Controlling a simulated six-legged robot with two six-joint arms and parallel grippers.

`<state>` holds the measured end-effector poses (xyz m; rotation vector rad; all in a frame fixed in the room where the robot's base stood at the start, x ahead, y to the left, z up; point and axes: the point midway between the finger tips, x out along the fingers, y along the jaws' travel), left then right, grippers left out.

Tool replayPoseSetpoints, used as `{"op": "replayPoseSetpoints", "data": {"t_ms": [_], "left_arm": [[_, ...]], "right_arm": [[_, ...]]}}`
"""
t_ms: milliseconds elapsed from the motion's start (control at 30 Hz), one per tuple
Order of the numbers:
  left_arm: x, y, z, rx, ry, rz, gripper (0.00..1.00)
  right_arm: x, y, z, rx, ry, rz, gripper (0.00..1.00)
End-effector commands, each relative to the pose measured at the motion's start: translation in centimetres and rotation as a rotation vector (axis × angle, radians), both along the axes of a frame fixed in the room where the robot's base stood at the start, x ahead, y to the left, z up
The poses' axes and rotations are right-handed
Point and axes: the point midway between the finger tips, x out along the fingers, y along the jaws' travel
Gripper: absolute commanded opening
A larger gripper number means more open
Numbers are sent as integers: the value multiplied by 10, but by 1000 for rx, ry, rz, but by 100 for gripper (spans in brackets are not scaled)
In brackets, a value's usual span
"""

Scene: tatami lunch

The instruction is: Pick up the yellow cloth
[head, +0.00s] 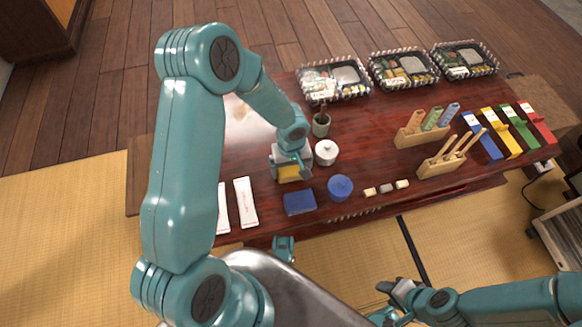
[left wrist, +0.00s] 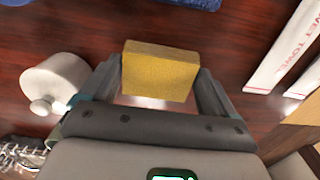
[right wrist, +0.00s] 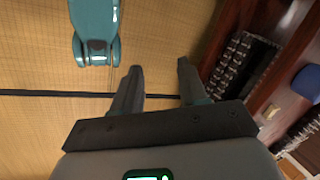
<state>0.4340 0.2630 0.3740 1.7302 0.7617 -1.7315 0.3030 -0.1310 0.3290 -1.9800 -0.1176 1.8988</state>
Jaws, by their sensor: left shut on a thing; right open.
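The yellow cloth (head: 289,173) is a thick folded block at the near left part of the dark red table. In the left wrist view the cloth (left wrist: 160,72) sits between the two fingers of my left gripper (left wrist: 160,88), which is shut on it. In the head view my left gripper (head: 290,163) is over the cloth from behind and hides part of it. I cannot tell whether the cloth touches the table. My right gripper (right wrist: 160,78) is open and empty, off the table's front edge above the tatami; it also shows in the head view (head: 388,288).
A white lidded pot (head: 326,152) stands close right of the cloth. A dark blue folded cloth (head: 300,203) and a blue pot (head: 340,187) are nearer the front edge. White wet towel packets (head: 246,203) lie left. Wooden holders (head: 452,158) and bento trays (head: 402,68) stand farther right.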

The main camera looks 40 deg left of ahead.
Motion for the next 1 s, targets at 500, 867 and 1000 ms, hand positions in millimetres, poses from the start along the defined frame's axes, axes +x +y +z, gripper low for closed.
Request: {"op": "replayPoseSetpoints", "data": {"t_ms": [500, 867, 1000], "left_arm": [[1, 0, 129, 1, -6, 0, 60], [0, 0, 192, 0, -1, 0, 60], [0, 0, 197, 0, -1, -1, 60]], "right_arm": [[-10, 9, 50, 7, 17, 38, 43], [-12, 12, 69, 9, 21, 48, 43], [-12, 12, 70, 9, 21, 47, 43]]}}
